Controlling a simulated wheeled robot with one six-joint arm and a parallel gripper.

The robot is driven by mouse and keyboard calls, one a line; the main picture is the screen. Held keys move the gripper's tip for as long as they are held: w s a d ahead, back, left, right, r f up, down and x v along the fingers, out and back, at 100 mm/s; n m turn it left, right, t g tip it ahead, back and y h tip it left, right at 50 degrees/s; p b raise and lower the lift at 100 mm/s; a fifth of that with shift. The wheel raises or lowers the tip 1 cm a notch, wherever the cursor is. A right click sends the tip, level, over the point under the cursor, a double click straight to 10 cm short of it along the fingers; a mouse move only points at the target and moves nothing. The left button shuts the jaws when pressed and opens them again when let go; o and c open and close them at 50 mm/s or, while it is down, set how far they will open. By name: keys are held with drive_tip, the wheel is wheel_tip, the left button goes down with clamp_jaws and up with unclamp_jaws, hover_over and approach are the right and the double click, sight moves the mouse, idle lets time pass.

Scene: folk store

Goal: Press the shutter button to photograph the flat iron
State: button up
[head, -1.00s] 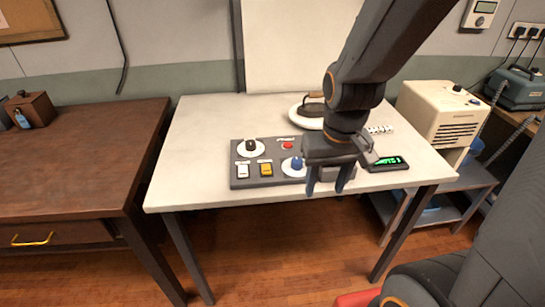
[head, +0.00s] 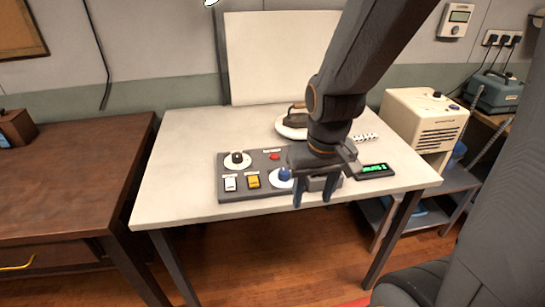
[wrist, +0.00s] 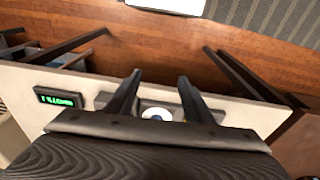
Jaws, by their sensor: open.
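A dark flat iron (head: 297,118) stands on a round white plate (head: 283,131) at the back of the white table (head: 175,150). A grey control panel (head: 224,196) lies near the table's front edge. It carries a red button (head: 275,156), a black knob (head: 237,158), a blue knob (head: 285,175), a white switch (head: 230,184) and a yellow switch (head: 254,182). Their labels are too small to read. My gripper (head: 312,199) is open, fingers down, over the panel's right end, which it partly hides. The wrist view shows my gripper (wrist: 160,76) empty.
A small green-lit display (head: 375,171) lies right of the panel, and also shows in the wrist view (wrist: 58,98). A white backdrop board (head: 275,55) stands behind the table. A cream machine (head: 425,118) stands at right, a brown desk (head: 70,190) at left. The table's left side is clear.

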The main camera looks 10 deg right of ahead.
clamp_jaws()
idle(0.3)
idle(1.6)
